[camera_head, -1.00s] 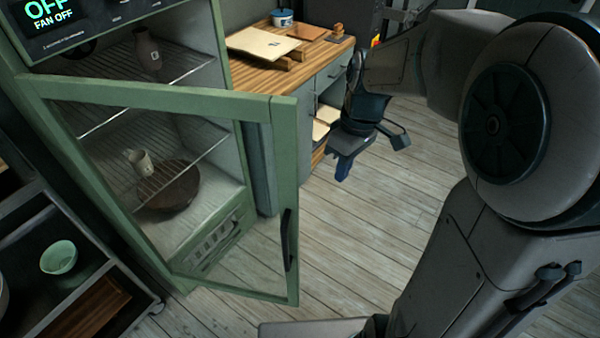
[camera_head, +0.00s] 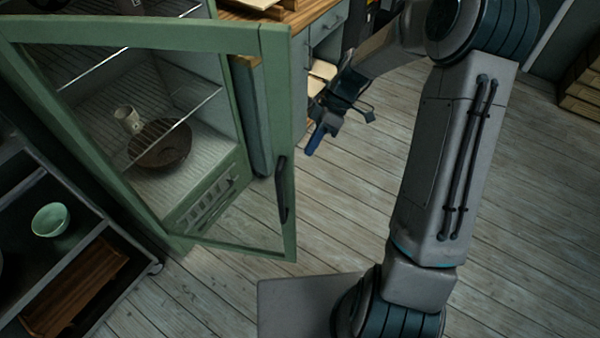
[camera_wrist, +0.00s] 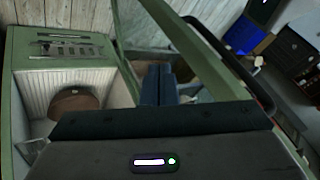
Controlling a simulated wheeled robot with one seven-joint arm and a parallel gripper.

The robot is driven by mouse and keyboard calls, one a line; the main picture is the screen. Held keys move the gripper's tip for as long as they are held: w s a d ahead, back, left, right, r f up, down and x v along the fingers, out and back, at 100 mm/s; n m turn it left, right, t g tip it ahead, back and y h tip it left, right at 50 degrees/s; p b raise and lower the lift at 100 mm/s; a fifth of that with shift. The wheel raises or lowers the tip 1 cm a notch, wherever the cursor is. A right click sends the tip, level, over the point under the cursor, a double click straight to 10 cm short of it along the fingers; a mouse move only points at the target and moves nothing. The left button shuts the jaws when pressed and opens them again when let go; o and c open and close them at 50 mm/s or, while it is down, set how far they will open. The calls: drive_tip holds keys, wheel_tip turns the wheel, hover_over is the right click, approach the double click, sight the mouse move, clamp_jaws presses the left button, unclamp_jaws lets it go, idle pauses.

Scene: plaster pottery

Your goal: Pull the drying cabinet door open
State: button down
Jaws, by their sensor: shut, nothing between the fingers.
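The green drying cabinet door (camera_head: 276,130), with a glass pane and a dark vertical handle (camera_head: 282,190), stands swung well open from the cabinet in the head view. Inside the cabinet (camera_head: 215,190) a pale mug (camera_head: 128,119) and a brown round dish (camera_head: 160,145) show; the dish also shows in the wrist view (camera_wrist: 76,102). My gripper (camera_head: 314,140) is shut and empty, apart from the handle, to the right of the door. In the wrist view the shut blue fingers (camera_wrist: 159,82) point toward the door frame (camera_wrist: 190,60).
A wooden-topped workbench (camera_head: 300,14) with grey drawers stands behind the door. A dark shelf cart (camera_head: 100,215) with a green bowl (camera_head: 50,219) is at the left. A wooden crate (camera_head: 582,85) is at the far right. Plank floor between is clear.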

drive_tip(key=s+a+f+p, duration=0.2)
drive_tip(key=s+a+f, duration=0.1)
drive_tip(key=s, duration=0.3)
drive_tip(key=shift+a+f, duration=0.4)
drive_tip(key=shift+f, duration=0.35)
